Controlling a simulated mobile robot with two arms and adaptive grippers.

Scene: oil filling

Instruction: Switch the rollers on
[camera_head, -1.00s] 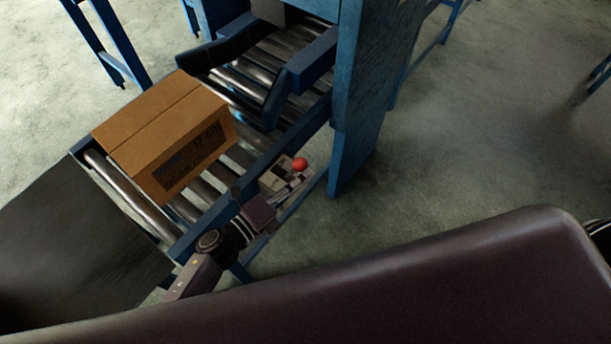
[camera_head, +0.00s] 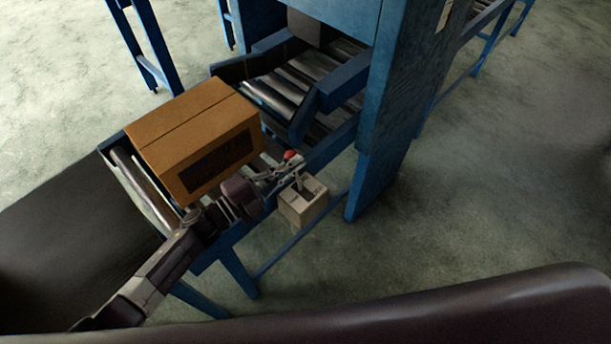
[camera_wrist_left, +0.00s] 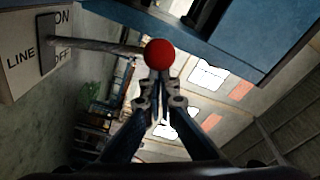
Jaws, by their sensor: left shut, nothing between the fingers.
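The switch box (camera_head: 303,207) is a pale box on the side of the roller conveyor, with a lever ending in a red knob (camera_head: 289,155). In the left wrist view the box face (camera_wrist_left: 22,55) reads LINE, ON and OFF, and the lever (camera_wrist_left: 100,46) sticks out towards the red knob (camera_wrist_left: 159,54). My left gripper (camera_head: 291,167) is at the knob. In the wrist view its closed fingertips (camera_wrist_left: 158,82) sit right at the knob, with nothing between them; whether they touch it I cannot tell. My right gripper is not in view.
A cardboard box (camera_head: 195,140) sits on the rollers beside my left arm. A blue machine post (camera_head: 385,130) stands right of the switch box. A dark belt (camera_head: 75,240) lies at the left. Open concrete floor (camera_head: 480,190) spreads at the right.

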